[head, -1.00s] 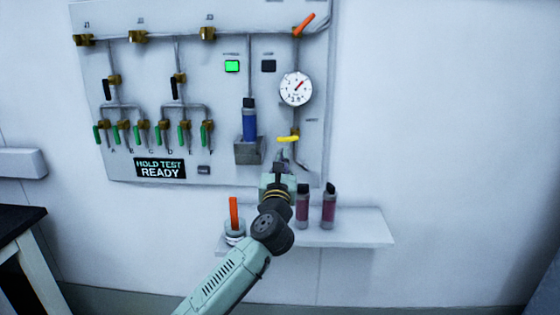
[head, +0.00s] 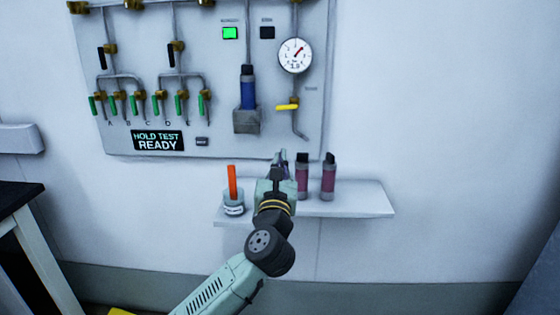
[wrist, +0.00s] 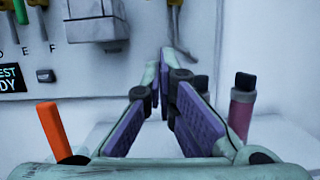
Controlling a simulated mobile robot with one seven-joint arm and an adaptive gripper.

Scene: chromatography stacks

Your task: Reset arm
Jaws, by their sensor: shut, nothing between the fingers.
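My gripper (head: 282,157) is in front of the wall, just below the panel's lower edge and above the shelf. In the wrist view its purple-padded fingers (wrist: 165,62) come together at the tips with nothing between them. My arm reaches up from the bottom of the head view and hides part of the shelf.
A shelf (head: 350,200) holds two dark-red capped cylinders (head: 302,176) (head: 328,177) right of my gripper and a cup with an orange stick (head: 232,183) to its left. The wall panel (head: 215,140) carries valves, a gauge (head: 295,55), a blue cylinder (head: 248,92) and a yellow handle (head: 287,106). The right side is clear.

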